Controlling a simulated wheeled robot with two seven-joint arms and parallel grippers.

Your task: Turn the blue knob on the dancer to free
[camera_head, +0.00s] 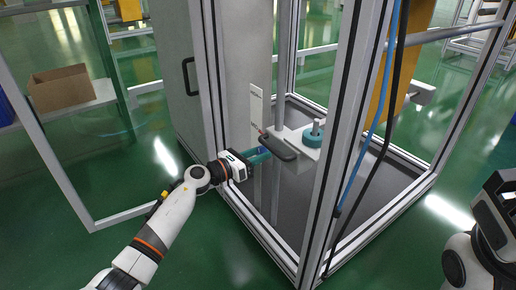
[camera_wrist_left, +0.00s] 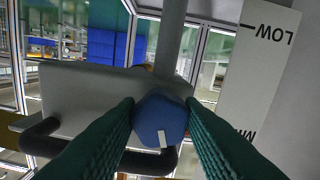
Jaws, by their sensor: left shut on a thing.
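The blue knob (camera_wrist_left: 160,118) is in the middle of the left wrist view, with a short white mark on its face pointing down in the picture. My left gripper (camera_head: 262,155) reaches through the open front of the framed machine. Its two ribbed green fingers (camera_wrist_left: 162,120) are shut on the knob from both sides. In the head view the fingers cover the knob. Behind the knob is a grey block with a dark curved bar (camera_wrist_left: 40,138). A white scale plate (camera_wrist_left: 262,65) with "LOW" on it, upside down in this view, stands to the right.
Inside the machine a dark rounded arm (camera_head: 279,147) lies just beyond the fingers, near a teal cylinder (camera_head: 313,134) on a white plate. A frame post (camera_head: 345,130) with blue and black cables stands right of my gripper. A cardboard box (camera_head: 60,88) sits at the left.

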